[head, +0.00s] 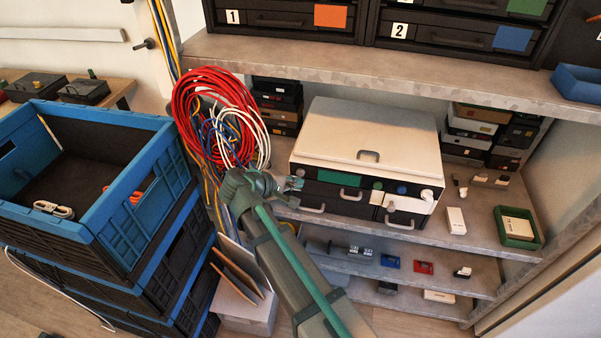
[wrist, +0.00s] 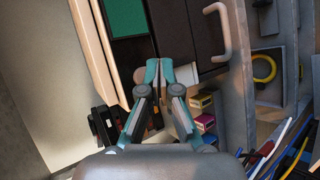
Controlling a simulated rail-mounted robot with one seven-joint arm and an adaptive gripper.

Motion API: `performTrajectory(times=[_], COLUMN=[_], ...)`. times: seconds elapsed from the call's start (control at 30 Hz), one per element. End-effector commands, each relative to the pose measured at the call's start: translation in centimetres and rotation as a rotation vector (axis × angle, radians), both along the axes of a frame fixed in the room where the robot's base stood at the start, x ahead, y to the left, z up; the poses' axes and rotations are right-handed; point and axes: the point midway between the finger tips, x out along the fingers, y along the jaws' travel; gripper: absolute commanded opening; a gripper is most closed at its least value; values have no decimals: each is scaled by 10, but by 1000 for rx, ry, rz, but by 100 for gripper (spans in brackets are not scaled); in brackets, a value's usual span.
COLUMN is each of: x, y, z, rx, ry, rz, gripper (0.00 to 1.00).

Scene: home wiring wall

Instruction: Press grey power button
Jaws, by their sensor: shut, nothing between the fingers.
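A cream-lidded box unit (head: 365,130) stands on the middle shelf, with a dark front holding a green panel (head: 338,180). My gripper (head: 296,183) is at the left end of that front, with its fingers shut and empty. In the wrist view the fingertips (wrist: 158,65) are together, close to the dark front. A round, pale greyish button (wrist: 139,76) shows beside the left fingertip, partly hidden by it; it may be the power button. I cannot tell whether the fingers touch it.
A pull handle (wrist: 222,30) sticks out near my fingers. Red cable coils (head: 205,110) hang left of the unit. Blue-rimmed crates (head: 130,205) stand at left. A shelf (head: 330,75) runs above.

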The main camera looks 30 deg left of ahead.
Motion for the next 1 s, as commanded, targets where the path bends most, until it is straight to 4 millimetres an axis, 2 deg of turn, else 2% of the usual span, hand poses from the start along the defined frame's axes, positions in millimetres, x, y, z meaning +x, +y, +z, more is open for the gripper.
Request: performTrajectory(times=[0.37,1.0], x=[-6,-55], y=[-3,-21], z=[0,0], rx=[0,0], ry=[0,0], rz=[0,0], gripper=[0,0])
